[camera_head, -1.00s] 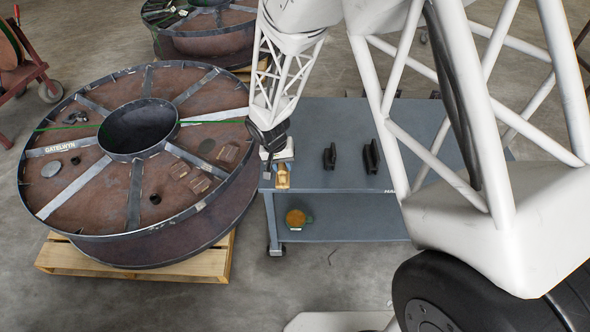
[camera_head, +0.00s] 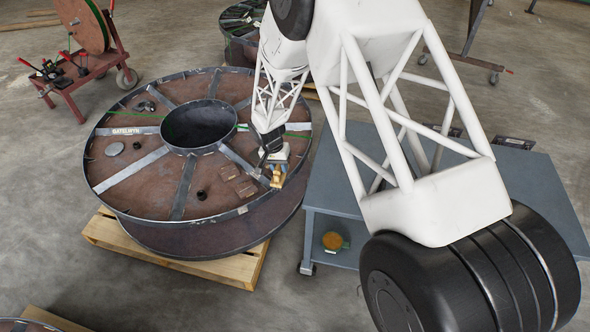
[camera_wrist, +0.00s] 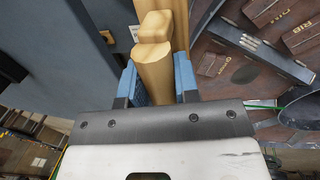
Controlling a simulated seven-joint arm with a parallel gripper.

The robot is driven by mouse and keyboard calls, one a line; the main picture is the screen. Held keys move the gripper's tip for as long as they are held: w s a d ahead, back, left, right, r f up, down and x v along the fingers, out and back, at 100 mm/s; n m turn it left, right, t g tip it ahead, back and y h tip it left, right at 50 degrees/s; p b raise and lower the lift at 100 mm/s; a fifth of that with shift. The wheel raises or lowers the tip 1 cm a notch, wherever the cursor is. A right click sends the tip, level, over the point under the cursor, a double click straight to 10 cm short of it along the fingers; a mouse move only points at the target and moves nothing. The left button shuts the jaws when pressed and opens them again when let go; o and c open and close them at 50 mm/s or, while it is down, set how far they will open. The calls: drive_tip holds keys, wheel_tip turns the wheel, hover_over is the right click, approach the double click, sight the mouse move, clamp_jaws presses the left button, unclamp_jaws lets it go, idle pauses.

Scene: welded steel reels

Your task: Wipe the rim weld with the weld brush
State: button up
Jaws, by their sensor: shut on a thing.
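The weld brush has a pale wooden body (camera_wrist: 158,75) that stands between the blue finger pads of my gripper (camera_wrist: 157,88) in the wrist view. In the head view my gripper (camera_head: 272,158) is over the right part of the large steel reel (camera_head: 150,205), with the brush (camera_head: 277,178) hanging below it near the reel's rim (camera_head: 247,208). My gripper is shut on the brush. The bristles cannot be made out, and I cannot tell whether the brush touches the reel. The reel lies flat, with a rusty brown face, grey spokes and a raised rim.
The reel rests on a wooden pallet (camera_head: 180,258). A grey cart (camera_head: 325,190) stands to its right, with an orange round thing (camera_head: 333,240) on its lower shelf. Small blocks (camera_head: 240,185) lie on the reel face. Another reel (camera_head: 240,45) stands behind.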

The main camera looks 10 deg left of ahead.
drive_tip(key=w+a+f, duration=0.1)
drive_tip(key=a+f, duration=0.3)
drive_tip(key=a, duration=0.6)
drive_tip(key=a+f, duration=0.4)
drive_tip(key=a, duration=0.5)
drive_tip(key=shift+w+a, duration=0.35)
drive_tip(key=shift+f, duration=0.1)
